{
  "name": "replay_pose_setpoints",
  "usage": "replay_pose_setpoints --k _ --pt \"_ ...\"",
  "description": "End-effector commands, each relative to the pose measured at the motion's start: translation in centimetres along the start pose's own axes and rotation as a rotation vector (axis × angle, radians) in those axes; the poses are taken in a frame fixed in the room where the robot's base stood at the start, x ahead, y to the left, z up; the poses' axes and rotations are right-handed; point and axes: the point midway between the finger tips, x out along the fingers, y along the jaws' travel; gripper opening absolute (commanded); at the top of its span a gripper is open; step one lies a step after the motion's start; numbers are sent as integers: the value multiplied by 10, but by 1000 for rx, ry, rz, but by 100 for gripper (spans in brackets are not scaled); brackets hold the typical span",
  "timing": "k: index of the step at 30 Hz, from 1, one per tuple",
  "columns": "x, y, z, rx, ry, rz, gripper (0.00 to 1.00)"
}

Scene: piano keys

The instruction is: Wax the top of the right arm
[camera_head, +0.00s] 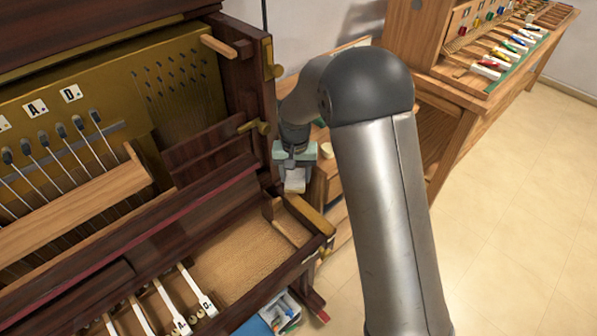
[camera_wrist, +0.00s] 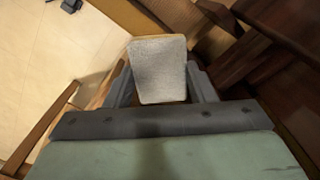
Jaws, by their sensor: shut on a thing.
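My gripper (camera_head: 295,176) is shut on a pale block-shaped pad (camera_head: 294,186), at the right end of the piano. In the wrist view, the pad (camera_wrist: 160,70) stands out between the two fingers, with a greyish face and a yellowish far edge. The right arm of the piano (camera_head: 312,216) is dark wood with a yellowish strip along its top. It lies below and slightly right of the pad in the head view. I cannot tell whether the pad touches any wood.
The piano's dark upright side post (camera_head: 258,100) with brass-coloured knobs stands close left of my gripper. A small round pale item (camera_head: 327,150) is on the wooden bench behind. An open container (camera_head: 281,312) sits low in front. The tiled floor (camera_head: 520,220) at right is clear.

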Motion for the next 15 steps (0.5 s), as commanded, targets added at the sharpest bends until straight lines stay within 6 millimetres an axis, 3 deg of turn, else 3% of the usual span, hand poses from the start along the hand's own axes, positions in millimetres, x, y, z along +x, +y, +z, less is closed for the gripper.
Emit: replay_pose_setpoints --k 15 --pt "49 1 0 0 -1 1 32"
